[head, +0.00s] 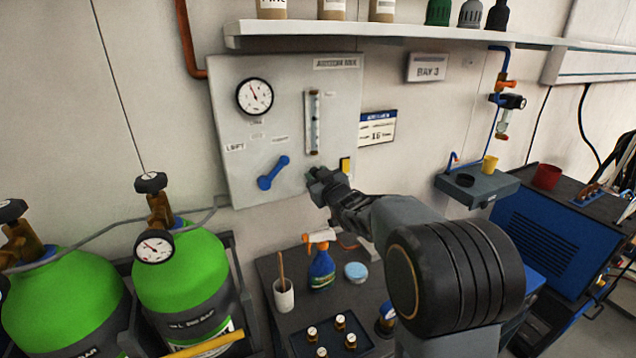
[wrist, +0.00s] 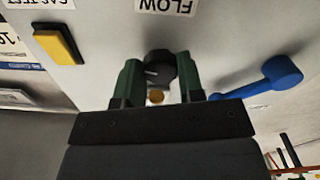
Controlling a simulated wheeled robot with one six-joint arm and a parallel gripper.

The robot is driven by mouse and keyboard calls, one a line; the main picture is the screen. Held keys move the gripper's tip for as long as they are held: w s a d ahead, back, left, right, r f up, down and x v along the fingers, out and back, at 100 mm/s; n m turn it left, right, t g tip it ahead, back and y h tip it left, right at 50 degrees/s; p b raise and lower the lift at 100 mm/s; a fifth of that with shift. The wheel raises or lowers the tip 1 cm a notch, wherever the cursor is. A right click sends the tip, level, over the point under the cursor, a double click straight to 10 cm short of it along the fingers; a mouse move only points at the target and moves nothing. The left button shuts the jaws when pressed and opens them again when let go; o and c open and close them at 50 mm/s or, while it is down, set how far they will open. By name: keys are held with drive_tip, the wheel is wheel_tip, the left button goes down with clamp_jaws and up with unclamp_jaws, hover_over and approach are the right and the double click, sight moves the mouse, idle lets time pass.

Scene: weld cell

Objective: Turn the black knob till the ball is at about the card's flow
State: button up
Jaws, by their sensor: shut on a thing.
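The black knob (wrist: 158,66) is on the grey panel (head: 230,100), by the upside-down FLOW label (wrist: 165,5) in the wrist view. My gripper (wrist: 160,80) is shut on the knob, one green finger on each side. In the head view my gripper (head: 325,185) is at the panel's lower right and hides the knob. The flow tube (head: 314,120) stands upright above it; its ball is too small to make out. The card (head: 377,128), with a blue header, is on the wall right of the panel and seems to read 16.
A blue lever (head: 272,173) is left of my gripper, also in the wrist view (wrist: 282,73). A yellow block (wrist: 58,42) sits close on the other side. A round gauge (head: 254,97) is at upper left. Below stand a spray bottle (head: 321,268) and green cylinders (head: 185,275).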

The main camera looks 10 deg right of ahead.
drive_tip(key=o, duration=0.9)
drive_tip(key=s+d, duration=0.1)
drive_tip(key=s, duration=0.3)
drive_tip(key=s+d+b, duration=0.1)
drive_tip(key=s, duration=0.4)
drive_tip(key=s+b, duration=0.1)
drive_tip(key=s, duration=0.3)
drive_tip(key=shift+s+d, duration=0.3)
drive_tip(key=shift+d, duration=0.1)
